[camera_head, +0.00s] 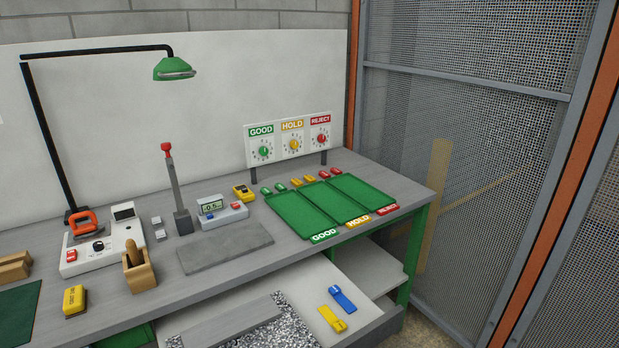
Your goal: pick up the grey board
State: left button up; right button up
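A flat grey slab (225,248), possibly the grey board, lies on the workbench in front of a small meter (222,213). A second, lighter grey board (232,324) lies on a speckled black-and-white mat (285,325) on the lower shelf, partly cut off by the bottom edge. I cannot tell which of the two the task names. Neither of my grippers is in view.
Green trays (300,209) labelled GOOD, HOLD and REJECT stand at the right of the bench. A lever post (178,190), a wooden holder (138,271) and a white soldering unit (95,255) stand left. Blue (342,298) and yellow (332,318) clips lie on the shelf. Mesh fencing (450,180) bounds the right.

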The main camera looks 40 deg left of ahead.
aim_at(222, 329)
jog(key=u, duration=1.65)
